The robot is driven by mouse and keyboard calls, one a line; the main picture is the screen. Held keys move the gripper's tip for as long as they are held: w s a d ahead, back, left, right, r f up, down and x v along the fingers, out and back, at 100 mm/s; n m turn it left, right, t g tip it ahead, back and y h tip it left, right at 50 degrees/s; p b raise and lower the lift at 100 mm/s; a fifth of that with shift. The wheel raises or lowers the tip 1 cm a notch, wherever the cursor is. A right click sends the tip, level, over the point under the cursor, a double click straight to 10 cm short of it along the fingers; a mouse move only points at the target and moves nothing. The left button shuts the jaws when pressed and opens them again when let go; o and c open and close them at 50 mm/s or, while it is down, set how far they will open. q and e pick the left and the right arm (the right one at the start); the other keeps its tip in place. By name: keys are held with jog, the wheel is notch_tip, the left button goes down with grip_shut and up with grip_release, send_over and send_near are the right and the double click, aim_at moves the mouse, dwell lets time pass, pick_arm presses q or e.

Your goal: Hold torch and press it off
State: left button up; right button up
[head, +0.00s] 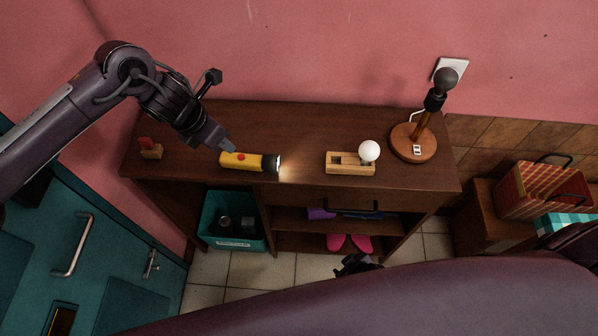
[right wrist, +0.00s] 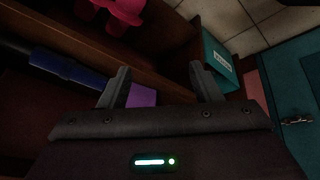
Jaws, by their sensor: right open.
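The yellow torch (head: 240,161) lies on its side on the wooden shelf top in the head view. It has a black head at its right end, a red button on top, and its lens glows, lighting the wood beside it. My left gripper (head: 226,146) is at the torch's upper edge near the button; its fingers overlap in the picture, so I cannot tell whether they touch or grip it. My right gripper (right wrist: 160,76) is open and empty in the right wrist view, its two fingers apart. In the head view it (head: 357,265) is partly hidden behind my arm, in front of the shelf.
On the shelf top (head: 300,122) stand a small wooden block with a red part (head: 150,149), a wooden holder with a white ball (head: 369,151) and a lamp (head: 415,143). Below are a teal bin (head: 234,240) and pink shoes (head: 350,243). A picnic basket (head: 540,190) is at right.

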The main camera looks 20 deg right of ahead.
aim_at(278, 165)
jog(key=w+a+r+n+t+y, duration=0.2)
jog(key=w+a+r, duration=0.25)
jog(key=r, duration=0.55)
jog(key=w+a+r+n+t+y, duration=0.1)
jog(key=w+a+r+n+y, duration=0.3)
jog(key=r, duration=0.7)
jog(key=w+a+r+n+t+y, duration=0.15)
jog(key=w+a+r, duration=0.35)
jog(key=r, duration=0.5)
jog(key=w+d+r+t, duration=0.2)
jog(key=w+r, duration=0.1)
jog(key=shift+n+g, duration=0.25)
jog(key=x, duration=0.7)
jog(key=shift+w+r, duration=0.1)
jog(key=shift+w, duration=0.05)
jog(key=c, duration=0.8)
pick_arm(q)
jog(key=shift+c, duration=0.6)
pick_arm(e)
jog(key=shift+c, duration=0.4)
pick_arm(q)
grip_shut()
